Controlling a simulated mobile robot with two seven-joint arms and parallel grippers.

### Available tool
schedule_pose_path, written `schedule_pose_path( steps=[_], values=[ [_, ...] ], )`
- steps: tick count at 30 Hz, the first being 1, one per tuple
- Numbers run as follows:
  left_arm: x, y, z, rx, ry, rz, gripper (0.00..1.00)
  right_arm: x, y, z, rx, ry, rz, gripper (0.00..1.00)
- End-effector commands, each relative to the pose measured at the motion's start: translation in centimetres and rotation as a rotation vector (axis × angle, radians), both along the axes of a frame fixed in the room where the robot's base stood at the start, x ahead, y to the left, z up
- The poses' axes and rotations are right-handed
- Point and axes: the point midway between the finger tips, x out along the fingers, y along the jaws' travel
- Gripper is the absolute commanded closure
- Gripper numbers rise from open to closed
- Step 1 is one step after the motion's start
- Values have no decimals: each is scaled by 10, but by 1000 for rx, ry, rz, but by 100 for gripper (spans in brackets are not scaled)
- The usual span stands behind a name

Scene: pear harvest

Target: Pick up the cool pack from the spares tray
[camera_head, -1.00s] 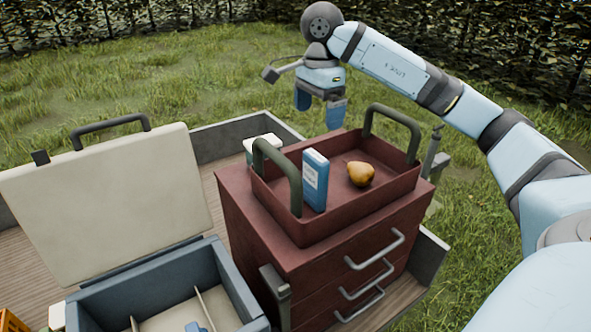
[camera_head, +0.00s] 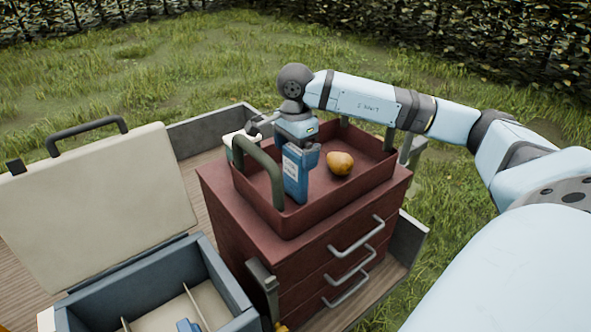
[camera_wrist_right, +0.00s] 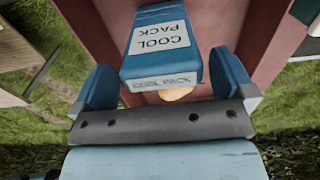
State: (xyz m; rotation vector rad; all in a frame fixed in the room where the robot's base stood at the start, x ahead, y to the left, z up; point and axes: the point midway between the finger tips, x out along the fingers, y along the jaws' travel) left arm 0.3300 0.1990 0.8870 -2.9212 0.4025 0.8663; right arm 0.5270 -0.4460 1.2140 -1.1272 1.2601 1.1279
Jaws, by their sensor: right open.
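The cool pack (camera_head: 294,182) is a blue upright block with a white label, standing in the left part of the red spares tray (camera_head: 345,198). My right gripper (camera_head: 298,150) is over it, pointing down and open. In the right wrist view the cool pack (camera_wrist_right: 158,72) lies between the two blue fingers of my right gripper (camera_wrist_right: 165,82), with a gap visible on each side. The fingers partly hide the pack's top in the head view. My left gripper is not in view.
A yellow-brown pear (camera_head: 340,163) lies in the tray right of the pack. Green tray handles (camera_head: 265,170) rise at both ends. The tray sits on a red drawer cabinet (camera_head: 300,262). An open blue box (camera_head: 225,275) with a pale lid (camera_head: 95,210) stands at left.

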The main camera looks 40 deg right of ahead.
Motion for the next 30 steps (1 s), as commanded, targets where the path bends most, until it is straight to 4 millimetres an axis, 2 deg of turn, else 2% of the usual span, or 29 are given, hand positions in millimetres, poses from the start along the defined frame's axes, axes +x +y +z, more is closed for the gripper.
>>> schedule_pose_path(
  steps=[4,11,20,21,30],
  values=[
    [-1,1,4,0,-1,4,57,0,0,-13,0,0,0,0],
    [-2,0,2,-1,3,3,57,0,0,-16,0,-2,0,0],
    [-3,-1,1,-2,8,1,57,0,0,-16,0,-1,0,67],
    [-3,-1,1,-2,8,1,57,0,0,-15,0,-2,0,70],
    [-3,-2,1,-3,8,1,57,1,0,-12,1,-3,0,70]
  ],
)
